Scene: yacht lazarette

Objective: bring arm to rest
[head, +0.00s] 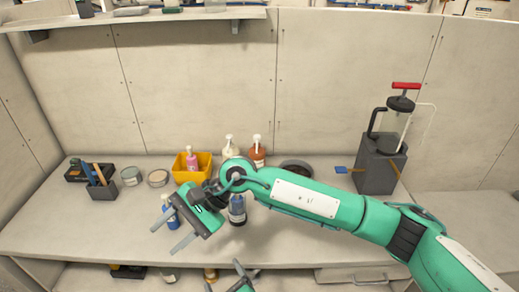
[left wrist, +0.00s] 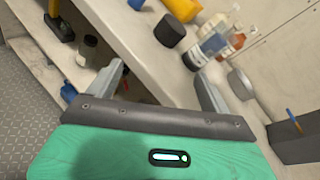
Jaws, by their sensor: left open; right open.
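My right arm reaches in from the right across the head view. Its right gripper (head: 163,240) is open and empty above the front part of the counter, fingers pointing to the lower left. My left gripper (head: 224,275) shows only in part at the bottom edge of the head view, near the counter's front edge. In the left wrist view the left gripper (left wrist: 158,72) is open, with nothing between its fingers. Most of the left arm is out of view.
The counter (head: 70,225) carries a yellow bin (head: 181,177), a blue bottle (head: 237,212), a brown bottle (head: 257,157), a dark tool holder (head: 103,190) and a grey block with a pump (head: 378,168). A lower shelf (head: 75,278) holds small items. The counter's front left is clear.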

